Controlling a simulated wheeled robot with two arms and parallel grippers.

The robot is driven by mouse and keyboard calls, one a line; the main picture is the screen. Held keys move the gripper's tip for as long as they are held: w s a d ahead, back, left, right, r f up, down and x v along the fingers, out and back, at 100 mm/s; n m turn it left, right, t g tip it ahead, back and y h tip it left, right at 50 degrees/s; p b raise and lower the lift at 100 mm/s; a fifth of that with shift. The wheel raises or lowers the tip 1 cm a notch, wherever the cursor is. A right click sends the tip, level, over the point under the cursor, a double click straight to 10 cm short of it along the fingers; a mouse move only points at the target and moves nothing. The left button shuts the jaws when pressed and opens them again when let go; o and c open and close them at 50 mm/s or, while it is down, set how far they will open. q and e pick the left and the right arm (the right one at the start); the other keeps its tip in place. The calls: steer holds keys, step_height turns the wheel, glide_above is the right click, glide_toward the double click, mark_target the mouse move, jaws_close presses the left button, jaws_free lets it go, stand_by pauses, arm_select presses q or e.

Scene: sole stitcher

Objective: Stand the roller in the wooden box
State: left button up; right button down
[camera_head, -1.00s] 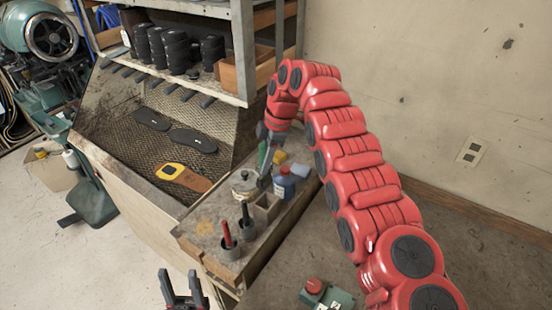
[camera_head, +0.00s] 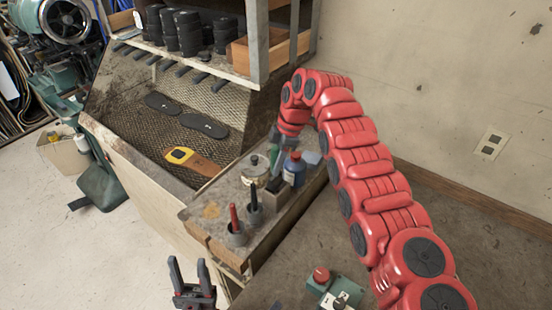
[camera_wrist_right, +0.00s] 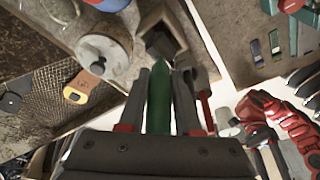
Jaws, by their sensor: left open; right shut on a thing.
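My right gripper (camera_wrist_right: 161,85) is shut on the roller (camera_wrist_right: 159,100), seen as a green handle between the fingers in the right wrist view; its far end is not clear. The small wooden box (camera_wrist_right: 183,28) is just beyond the fingertips in that view, with a dark hollow. In the head view the box (camera_head: 287,197) sits on the bench ledge, and the right gripper (camera_head: 281,165) is close behind it, partly covered by clutter. I cannot tell whether the roller touches the box. My left gripper (camera_head: 190,275) is open and empty, low in the head view, away from the bench.
A cup with a red-handled tool (camera_head: 236,228) stands nearer the front. A green-and-red device (camera_head: 333,286) is on the right tabletop, which has bare room around it.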

steer(key=shift+f, duration=1.3)
steer(key=shift+f+b, duration=0.7)
steer(key=shift+f, duration=0.25)
steer(key=c, duration=0.5)
jaws_free()
